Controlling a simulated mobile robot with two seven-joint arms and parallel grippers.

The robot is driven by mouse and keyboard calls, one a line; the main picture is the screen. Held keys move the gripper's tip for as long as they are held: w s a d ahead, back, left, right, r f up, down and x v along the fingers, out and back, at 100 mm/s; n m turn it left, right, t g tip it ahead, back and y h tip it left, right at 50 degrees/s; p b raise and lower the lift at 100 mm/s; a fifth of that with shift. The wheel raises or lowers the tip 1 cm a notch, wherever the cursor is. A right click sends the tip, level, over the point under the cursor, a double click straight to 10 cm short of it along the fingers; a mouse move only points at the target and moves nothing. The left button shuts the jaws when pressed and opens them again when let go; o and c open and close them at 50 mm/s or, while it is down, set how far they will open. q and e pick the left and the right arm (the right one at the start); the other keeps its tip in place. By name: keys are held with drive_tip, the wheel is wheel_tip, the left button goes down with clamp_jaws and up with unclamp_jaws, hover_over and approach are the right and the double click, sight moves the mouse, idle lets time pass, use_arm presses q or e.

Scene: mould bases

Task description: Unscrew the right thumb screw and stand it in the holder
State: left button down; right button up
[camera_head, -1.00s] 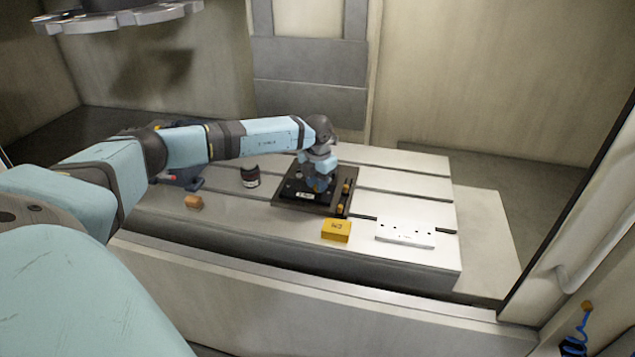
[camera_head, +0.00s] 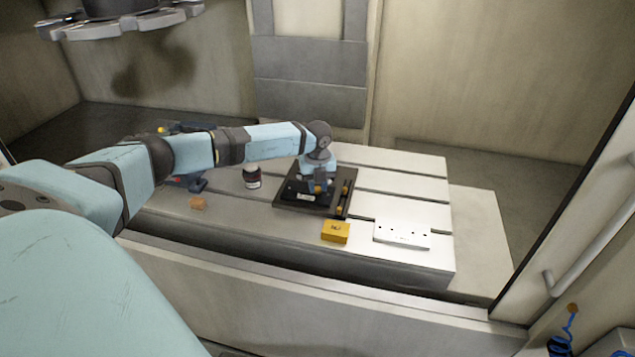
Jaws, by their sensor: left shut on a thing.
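A dark mould base (camera_head: 286,201) lies on the slotted metal table. Brass-coloured pieces (camera_head: 345,189) stand along its right side. My left gripper (camera_head: 318,189) points down over the right part of the base. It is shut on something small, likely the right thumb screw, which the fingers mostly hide. I cannot tell whether the screw is clear of its hole. A white block with a row of small dark holes (camera_head: 402,235), which looks like the holder, lies at the table's front right. My right gripper is not in view.
A yellow box (camera_head: 335,232) sits in front of the base, left of the white block. A dark jar (camera_head: 251,177) and a small orange-brown block (camera_head: 198,203) are to the left. The slotted table (camera_head: 400,185) is free at the back right.

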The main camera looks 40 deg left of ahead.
use_arm(q)
drive_tip(key=n+p, duration=0.2)
drive_tip(key=n, duration=0.1)
drive_tip(key=n+p, duration=0.1)
drive_tip(key=n, duration=0.2)
drive_tip(key=shift+d+r+p, duration=0.1)
drive_tip(key=shift+r+p, duration=0.1)
drive_tip(key=shift+p, duration=0.2)
drive_tip(key=shift+f+n, duration=0.2)
drive_tip(key=shift+n, duration=0.7)
drive_tip(key=shift+p, duration=0.3)
